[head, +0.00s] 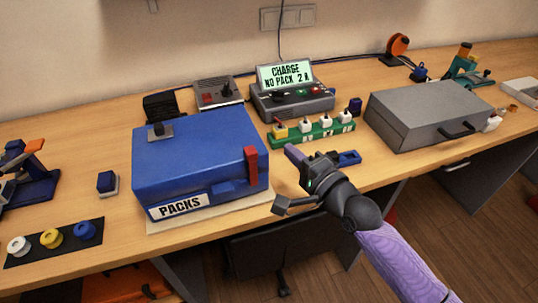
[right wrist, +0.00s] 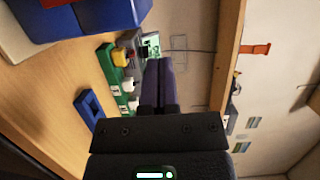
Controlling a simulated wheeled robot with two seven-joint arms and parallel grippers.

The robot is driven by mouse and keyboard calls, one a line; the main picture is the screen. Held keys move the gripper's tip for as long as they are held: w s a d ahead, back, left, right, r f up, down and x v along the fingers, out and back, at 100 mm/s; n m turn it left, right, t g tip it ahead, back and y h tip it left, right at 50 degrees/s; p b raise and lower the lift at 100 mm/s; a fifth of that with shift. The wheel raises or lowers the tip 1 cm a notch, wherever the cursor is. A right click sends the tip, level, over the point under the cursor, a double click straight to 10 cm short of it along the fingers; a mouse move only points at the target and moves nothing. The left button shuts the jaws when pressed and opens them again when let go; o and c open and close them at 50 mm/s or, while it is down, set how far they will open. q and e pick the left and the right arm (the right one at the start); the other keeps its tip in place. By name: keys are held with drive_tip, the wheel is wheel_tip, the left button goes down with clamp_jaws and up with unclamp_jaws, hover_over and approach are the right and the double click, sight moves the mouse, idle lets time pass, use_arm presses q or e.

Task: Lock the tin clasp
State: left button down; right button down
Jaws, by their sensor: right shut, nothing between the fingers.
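The blue tin (head: 200,150) labelled PACKS sits on a pale board, its lid down. A red clasp (head: 251,167) stands upright at its front right corner; I cannot tell whether it is latched. My right gripper (head: 293,153) is shut and empty, to the right of the tin and apart from the clasp. In the right wrist view the closed purple fingers (right wrist: 158,82) point toward the back of the bench, with part of the tin (right wrist: 95,18) at upper left. My left gripper is not in view.
A green strip (head: 312,132) with several plugs lies behind my right gripper, and a small blue part (head: 348,158) lies beside it. A charger (head: 290,100) reads NO PACK. A grey case (head: 425,115) stands right.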

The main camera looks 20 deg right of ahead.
sight(253, 156)
drive_tip(key=a, duration=0.2)
drive_tip(key=w+a, duration=0.1)
drive_tip(key=a, duration=0.1)
drive_tip(key=shift+w+a, duration=0.15)
drive_tip(key=shift+a, duration=0.15)
drive_tip(key=shift+a+r+p, duration=0.2)
drive_tip(key=shift+a+p, duration=0.9)
drive_tip(key=shift+p, duration=0.1)
drive_tip(key=shift+a+f, duration=0.1)
drive_tip(key=shift+a, duration=0.2)
drive_tip(key=shift+f, duration=0.1)
